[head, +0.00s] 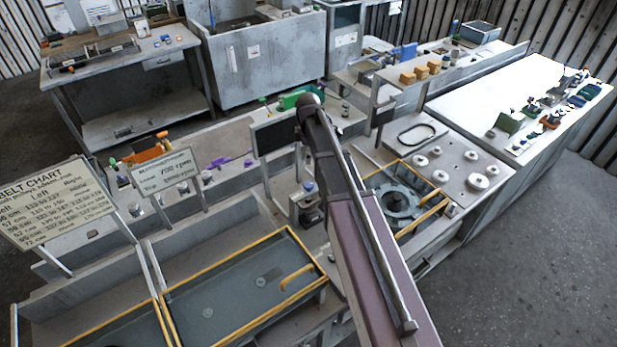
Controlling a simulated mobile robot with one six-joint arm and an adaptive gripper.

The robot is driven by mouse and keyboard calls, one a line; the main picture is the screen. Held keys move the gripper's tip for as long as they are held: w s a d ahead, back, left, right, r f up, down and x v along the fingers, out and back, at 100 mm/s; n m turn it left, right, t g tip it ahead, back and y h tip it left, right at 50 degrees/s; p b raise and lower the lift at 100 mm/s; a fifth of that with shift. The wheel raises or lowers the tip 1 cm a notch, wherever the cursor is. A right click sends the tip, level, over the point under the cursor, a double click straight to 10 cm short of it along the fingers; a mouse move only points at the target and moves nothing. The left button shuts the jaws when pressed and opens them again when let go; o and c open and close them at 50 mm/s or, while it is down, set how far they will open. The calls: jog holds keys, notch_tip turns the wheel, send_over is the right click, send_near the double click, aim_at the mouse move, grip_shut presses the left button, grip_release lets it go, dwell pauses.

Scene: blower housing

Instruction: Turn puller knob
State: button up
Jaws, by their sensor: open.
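I cannot pick out the puller knob for certain in the head view. A grey round part with a raised hub (397,200) sits inside a yellow-edged bay right of centre, partly hidden by my arm. A small dark grey device with a bluish top (306,205) stands on the bench just left of my arm; I cannot tell what it is. My arm (365,250) rises from the bottom edge through the centre. My gripper is not visible.
A yellow-edged covered bin (245,290) lies at lower left, with a belt chart sign (55,203) and a speed sign (165,171) beyond. A plate with several round knobs (450,162) is at right. A white-topped bench (520,100) stands farther right. Open floor (545,250) lies at lower right.

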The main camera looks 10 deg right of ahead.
aim_at(308, 185)
jog(key=shift+f, duration=0.15)
notch_tip(308, 185, down, 14)
jog(key=b, duration=1.3)
jog(key=shift+s+r+b, duration=0.15)
jog(key=shift+r+b, duration=0.1)
jog(key=shift+b, duration=0.15)
dwell(0.4)
jog(key=c, duration=1.1)
jog(key=shift+a, duration=0.15)
jog(key=shift+c, duration=0.2)
